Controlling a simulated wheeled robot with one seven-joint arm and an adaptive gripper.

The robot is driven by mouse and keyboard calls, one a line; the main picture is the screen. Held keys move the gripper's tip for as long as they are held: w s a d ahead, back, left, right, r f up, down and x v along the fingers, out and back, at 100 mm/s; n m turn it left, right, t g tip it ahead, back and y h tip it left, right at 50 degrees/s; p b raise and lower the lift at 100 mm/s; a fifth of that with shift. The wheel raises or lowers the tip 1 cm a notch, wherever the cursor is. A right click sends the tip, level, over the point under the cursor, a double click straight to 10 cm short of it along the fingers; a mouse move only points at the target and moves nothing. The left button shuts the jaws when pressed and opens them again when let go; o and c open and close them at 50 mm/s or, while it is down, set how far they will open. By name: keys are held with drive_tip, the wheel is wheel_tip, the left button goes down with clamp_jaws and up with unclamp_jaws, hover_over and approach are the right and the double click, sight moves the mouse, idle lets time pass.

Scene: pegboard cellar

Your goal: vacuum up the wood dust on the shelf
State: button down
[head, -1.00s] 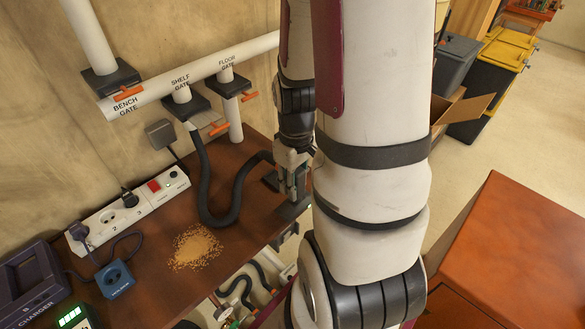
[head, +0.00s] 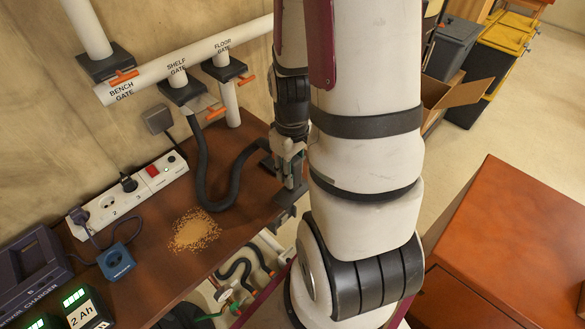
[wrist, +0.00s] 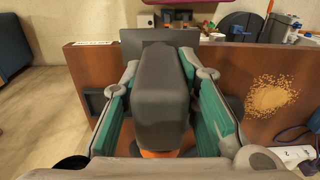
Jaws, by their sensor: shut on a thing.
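Wood dust (head: 194,231) lies in a tan patch on the brown shelf (head: 150,268), left of my gripper; it also shows at the right in the wrist view (wrist: 272,95). My gripper (head: 290,163) is over the shelf's right end. Its green-padded fingers (wrist: 160,115) are shut on the dark grey vacuum nozzle (wrist: 161,92). The nozzle's wide foot (head: 291,193) is at the shelf's right edge; whether it touches the shelf is unclear. The black hose (head: 203,170) loops from the shelf gate (head: 182,93) to the nozzle, behind the dust.
The bench gate (head: 105,66) and floor gate (head: 225,68) have orange handles. A power strip (head: 131,193), blue socket (head: 115,262) and charger (head: 32,268) stand left of the dust. A red-brown cabinet (head: 500,240) is at the right. Shelf between dust and nozzle is mostly clear.

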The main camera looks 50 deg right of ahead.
drive_tip(key=w+a+b, duration=0.4)
drive_tip(key=w+a, duration=1.3)
drive_tip(key=a, duration=0.5)
drive_tip(key=shift+w+f, duration=0.25)
drive_tip(key=shift+f, duration=0.1)
drive_tip(key=shift+s+d+f+b, duration=0.15)
drive_tip(key=shift+f+b, duration=0.45)
drive_tip(key=shift+f, duration=1.05)
drive_tip(key=shift+f, duration=0.15)
drive_tip(key=shift+f, duration=0.15)
drive_tip(key=shift+f+b, duration=0.3)
drive_tip(key=shift+f, duration=0.15)
drive_tip(key=shift+f, duration=0.2)
